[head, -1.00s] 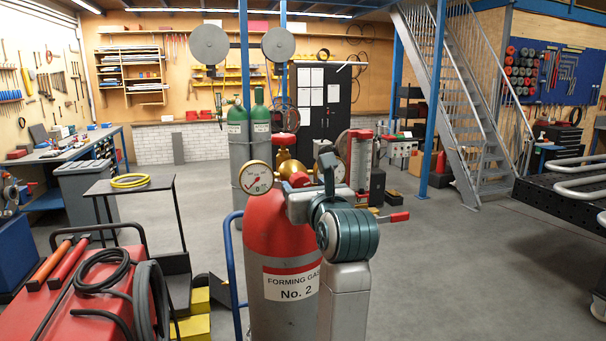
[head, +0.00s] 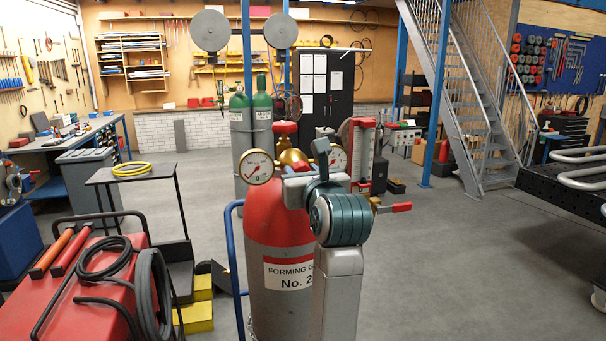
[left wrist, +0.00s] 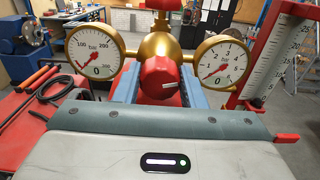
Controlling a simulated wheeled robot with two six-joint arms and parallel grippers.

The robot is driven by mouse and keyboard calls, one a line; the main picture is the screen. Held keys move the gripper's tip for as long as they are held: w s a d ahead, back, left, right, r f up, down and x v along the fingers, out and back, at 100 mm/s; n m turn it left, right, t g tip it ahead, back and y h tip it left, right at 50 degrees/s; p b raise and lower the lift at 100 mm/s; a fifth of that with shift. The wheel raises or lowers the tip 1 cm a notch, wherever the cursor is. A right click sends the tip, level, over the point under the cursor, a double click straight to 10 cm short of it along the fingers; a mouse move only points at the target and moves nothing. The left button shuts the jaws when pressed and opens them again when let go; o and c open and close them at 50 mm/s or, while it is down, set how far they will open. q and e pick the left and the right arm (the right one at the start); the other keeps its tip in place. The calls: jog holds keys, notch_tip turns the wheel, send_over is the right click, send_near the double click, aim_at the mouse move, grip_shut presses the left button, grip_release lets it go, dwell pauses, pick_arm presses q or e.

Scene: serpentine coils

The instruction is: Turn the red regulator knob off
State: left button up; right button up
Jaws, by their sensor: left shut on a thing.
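The red regulator knob (left wrist: 160,78) sits at the front of the brass regulator (left wrist: 155,46), its white mark pointing right. My left gripper (left wrist: 159,92) is shut on the knob, with a blue-grey finger on each side. The left gauge (left wrist: 95,52) and right gauge (left wrist: 220,62) flank the knob; both needles point to the lower left. The regulator is on the red-topped forming gas cylinder (head: 270,232). My right gripper is out of view.
A flowmeter with a red frame (left wrist: 285,50) stands close on the right. A red lever (head: 401,207) juts out to the right. A red welding cart (head: 75,290) with black hoses is at left. Floor to the right is open.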

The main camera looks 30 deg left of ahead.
pick_arm(q)
jog(key=n+b, duration=0.7)
jog(key=b, duration=0.2)
jog(key=n+b, duration=0.7)
jog(key=b, duration=0.3)
jog(key=shift+s+a+f+n, duration=0.1)
jog(key=shift+s+f+n, duration=0.1)
jog(key=shift+n, duration=0.2)
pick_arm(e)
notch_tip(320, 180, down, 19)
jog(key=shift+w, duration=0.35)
pick_arm(q)
jog(key=o, duration=1)
jog(key=b+v, duration=0.7)
jog(key=v, duration=0.3)
jog(key=shift+s+d+b, duration=0.25)
jog(key=shift+s+b, duration=0.05)
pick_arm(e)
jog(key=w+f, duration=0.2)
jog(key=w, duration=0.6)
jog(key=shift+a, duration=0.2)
